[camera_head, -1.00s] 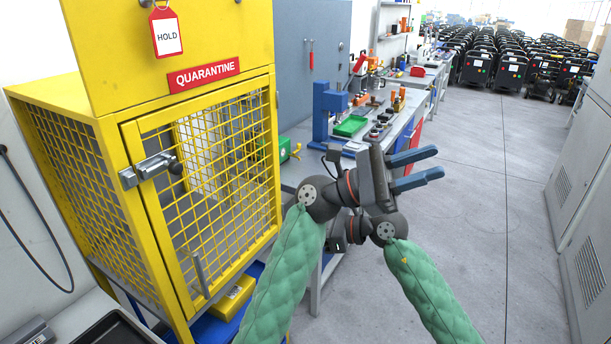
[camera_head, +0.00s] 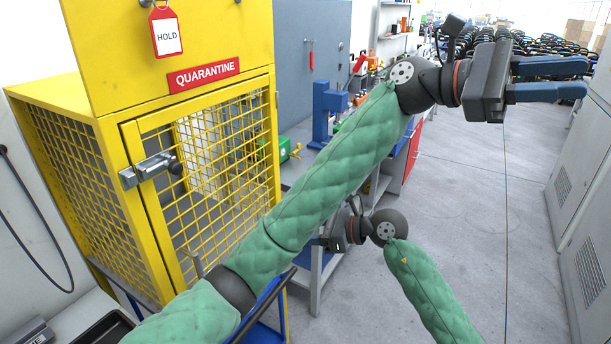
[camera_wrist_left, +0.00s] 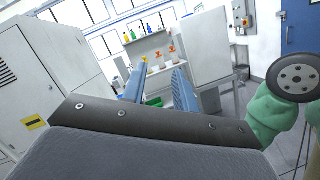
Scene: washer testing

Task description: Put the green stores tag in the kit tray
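I cannot make out the green stores tag in either view. I cannot identify the kit tray for sure; a dark tray (camera_head: 106,328) is cut off at the lower left of the head view. My left gripper (camera_head: 585,79) is raised at the upper right over the aisle, its two blue fingers apart with nothing between them. In the left wrist view its open fingers (camera_wrist_left: 160,88) point toward a shelf wall. My right gripper (camera_head: 338,234) is low in the middle, mostly hidden behind my left arm; its fingers do not show.
A yellow quarantine cage (camera_head: 70,105) with a latched mesh door stands at the left, a red HOLD tag (camera_head: 166,34) hanging on it. A workbench (camera_head: 398,160) with a blue press (camera_head: 327,105) is behind my left arm. Grey cabinets (camera_head: 585,165) line the right; the aisle floor is clear.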

